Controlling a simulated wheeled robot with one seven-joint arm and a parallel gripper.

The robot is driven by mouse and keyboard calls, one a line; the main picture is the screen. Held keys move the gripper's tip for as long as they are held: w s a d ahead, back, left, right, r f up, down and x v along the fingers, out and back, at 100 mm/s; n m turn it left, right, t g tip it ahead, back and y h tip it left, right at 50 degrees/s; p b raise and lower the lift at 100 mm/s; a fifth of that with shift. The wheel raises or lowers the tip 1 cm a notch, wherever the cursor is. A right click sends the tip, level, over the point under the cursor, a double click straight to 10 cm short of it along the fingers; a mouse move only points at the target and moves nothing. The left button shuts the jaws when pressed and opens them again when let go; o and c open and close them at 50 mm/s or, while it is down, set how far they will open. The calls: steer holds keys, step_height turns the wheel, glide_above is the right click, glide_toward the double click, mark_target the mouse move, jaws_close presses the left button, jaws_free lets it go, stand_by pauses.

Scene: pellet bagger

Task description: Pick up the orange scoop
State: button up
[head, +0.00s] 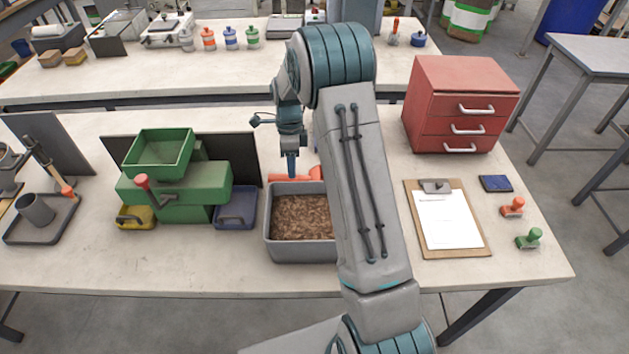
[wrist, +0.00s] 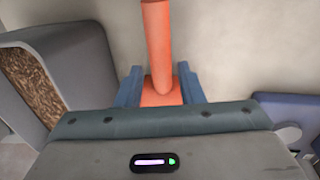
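The orange scoop (head: 312,175) lies on the table just behind the grey bin of brown pellets (head: 272,228) in the head view. In the wrist view, the scoop's long round handle (wrist: 157,40) runs away from a square orange block. The two blue fingers of my gripper (wrist: 162,88) stand on either side of this block, and it fills the gap between them with no clear space. The scoop shows no visible lift off the table.
The pellet bin stands close in front of my gripper. A green machine (head: 177,188) with a blue tray (head: 236,212) is to the left. A red drawer cabinet (head: 462,80) and a clipboard (head: 466,247) are to the right. Bare table lies at the front left.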

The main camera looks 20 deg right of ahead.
steer(key=shift+s+f+p, duration=0.25)
steer(key=shift+f+p, duration=0.25)
steer(key=shift+f, duration=0.85)
steer(key=shift+s+f+p, duration=0.25)
steer(key=shift+f+p, duration=0.25)
steer(key=shift+f, duration=0.8)
jaws_close()
